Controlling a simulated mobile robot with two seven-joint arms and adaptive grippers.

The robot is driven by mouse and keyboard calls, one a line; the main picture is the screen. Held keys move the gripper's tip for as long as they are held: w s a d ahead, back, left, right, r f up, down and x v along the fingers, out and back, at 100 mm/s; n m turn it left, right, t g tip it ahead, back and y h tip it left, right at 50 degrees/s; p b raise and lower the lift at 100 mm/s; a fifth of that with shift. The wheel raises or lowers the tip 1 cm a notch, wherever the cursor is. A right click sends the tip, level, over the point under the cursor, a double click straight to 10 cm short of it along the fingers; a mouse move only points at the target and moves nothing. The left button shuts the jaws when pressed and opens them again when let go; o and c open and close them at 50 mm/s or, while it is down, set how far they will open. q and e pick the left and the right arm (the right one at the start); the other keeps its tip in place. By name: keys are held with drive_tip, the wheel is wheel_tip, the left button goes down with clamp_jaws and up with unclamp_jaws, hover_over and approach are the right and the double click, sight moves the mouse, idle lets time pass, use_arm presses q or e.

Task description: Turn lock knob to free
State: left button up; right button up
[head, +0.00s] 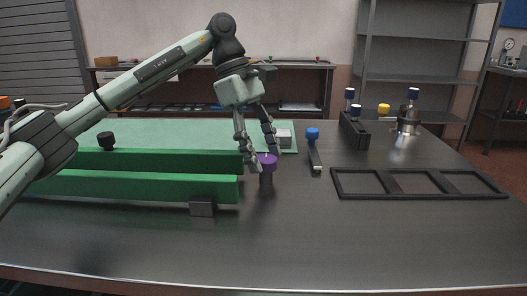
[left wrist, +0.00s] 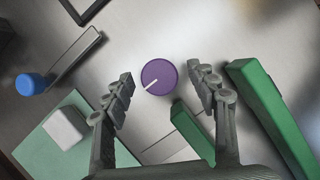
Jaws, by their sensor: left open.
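The lock knob (head: 267,160) is a purple disc on a dark post, standing on the table at the right end of the green bars. In the left wrist view the knob (left wrist: 159,77) is seen from above, with a white pointer line running from its middle to the lower left. My left gripper (head: 261,163) is over the knob, pointing down. In the left wrist view its fingers (left wrist: 160,88) are spread, one on each side of the knob, with a gap on both sides. My right gripper is in neither view.
Two green bars (head: 140,186) lie left of the knob. A blue-topped lever (head: 313,150), a white block (head: 284,137) on a green mat (head: 110,130) and a black three-opening frame (head: 418,195) are nearby. The front of the table (head: 330,250) is clear.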

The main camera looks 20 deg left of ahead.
use_arm(q)
drive_tip(key=shift+f, duration=0.1)
drive_tip(key=c, duration=1.2)
drive_tip(key=shift+o, duration=0.2)
